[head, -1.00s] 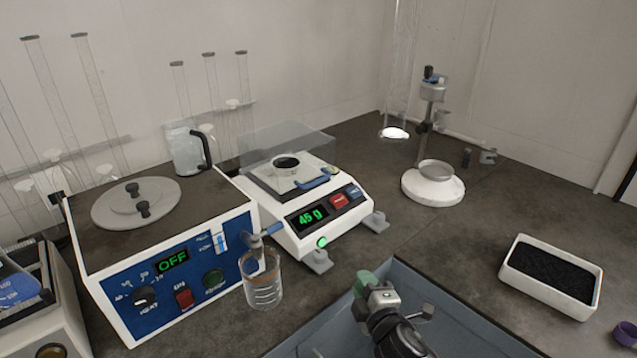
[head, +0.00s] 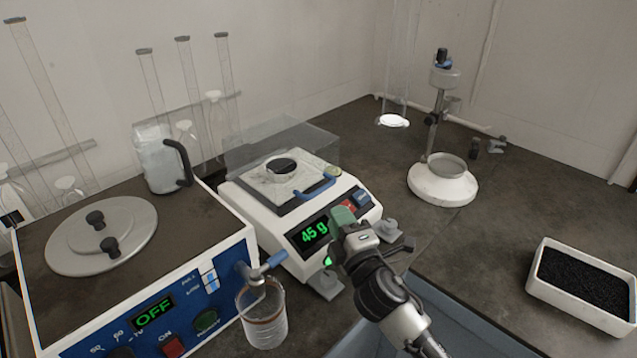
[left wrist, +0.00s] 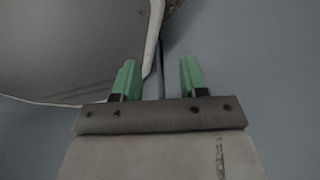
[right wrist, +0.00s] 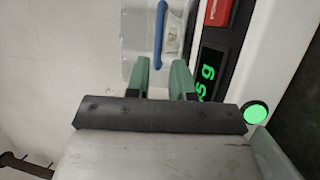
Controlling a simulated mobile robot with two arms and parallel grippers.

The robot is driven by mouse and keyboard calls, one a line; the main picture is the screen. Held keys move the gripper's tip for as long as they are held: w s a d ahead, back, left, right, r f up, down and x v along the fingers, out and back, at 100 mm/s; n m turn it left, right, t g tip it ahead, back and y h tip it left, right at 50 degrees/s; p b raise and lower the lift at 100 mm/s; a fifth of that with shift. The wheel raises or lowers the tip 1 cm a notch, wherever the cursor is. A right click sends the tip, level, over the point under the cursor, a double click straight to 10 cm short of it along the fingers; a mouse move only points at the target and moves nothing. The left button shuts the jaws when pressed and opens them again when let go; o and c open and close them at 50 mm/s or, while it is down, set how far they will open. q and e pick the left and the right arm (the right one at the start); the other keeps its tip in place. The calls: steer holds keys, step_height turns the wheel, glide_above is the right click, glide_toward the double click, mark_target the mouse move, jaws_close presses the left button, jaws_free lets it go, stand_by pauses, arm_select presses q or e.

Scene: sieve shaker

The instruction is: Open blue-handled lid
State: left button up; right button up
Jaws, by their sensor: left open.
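The blue handle (head: 315,188) sits at the front of a clear lid (head: 280,142) on the white balance (head: 292,232), which reads 45 g. A round dark-centred dish (head: 281,167) shows through the clear lid. My right gripper (head: 343,215) is in front of the balance display, short of the handle. In the right wrist view the blue handle (right wrist: 160,35) lies just beyond the fingertips of my right gripper (right wrist: 160,64), which are apart with nothing between them. My left gripper (left wrist: 157,72) is open and empty in the left wrist view, outside the head view.
A heater box (head: 150,215) with a round grey lid stands at the left, and a glass beaker (head: 262,318) stands beside it. A white tray of black grains (head: 545,262) lies at the right. A stand with a round base (head: 443,190) is behind.

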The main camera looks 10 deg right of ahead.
mark_target(322, 187)
steer(key=x, duration=0.5)
steer(key=shift+r, duration=0.1)
steer(key=x, duration=0.3)
steer(key=shift+w, duration=0.2)
steer(key=shift+w+a, duration=0.1)
steer(key=shift+w, duration=0.3)
arm_select(q)
steer(key=shift+s+d+r, duration=0.2)
steer(key=shift+s+r, duration=0.1)
steer(key=shift+s, duration=0.1)
arm_select(e)
steer(key=shift+c, duration=0.2)
jaws_close()
arm_select(q)
steer(key=shift+s, duration=0.1)
